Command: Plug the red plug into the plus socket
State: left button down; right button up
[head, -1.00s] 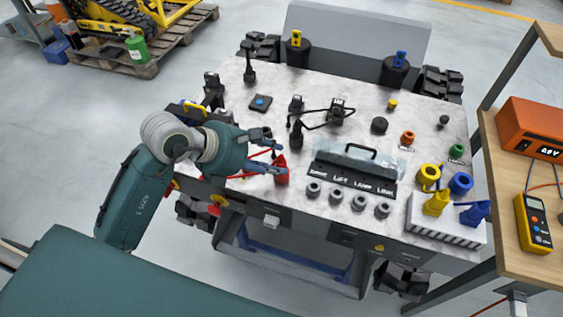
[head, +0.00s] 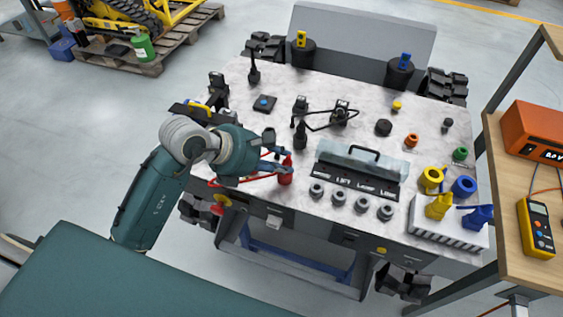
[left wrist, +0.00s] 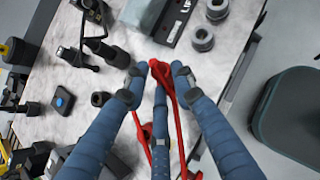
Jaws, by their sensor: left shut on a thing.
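The red plug (head: 286,173) stands roughly upright near the front edge of the carrier's top, left of the labelled strip. My left gripper (head: 283,160) is shut on it; the plug also shows between the fingers in the left wrist view (left wrist: 162,76). A red cable trails from the plug back toward the left. The plug's lower end is partly hidden, and I cannot tell whether it touches the surface. An orange-red round socket (head: 411,140) sits at the right of the top; no plus mark is readable on it. My right gripper is not in view.
A strip (head: 330,178) with a clear cover and handle stands right of the plug, with several grey round sockets (head: 338,198) before it. Black posts and cables (head: 300,134) stand behind. A green socket (head: 460,154) and a white block (head: 420,224) with yellow and blue plugs lie right.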

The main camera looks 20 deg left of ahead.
pick_arm(q)
notch_tip(320, 180, up, 20)
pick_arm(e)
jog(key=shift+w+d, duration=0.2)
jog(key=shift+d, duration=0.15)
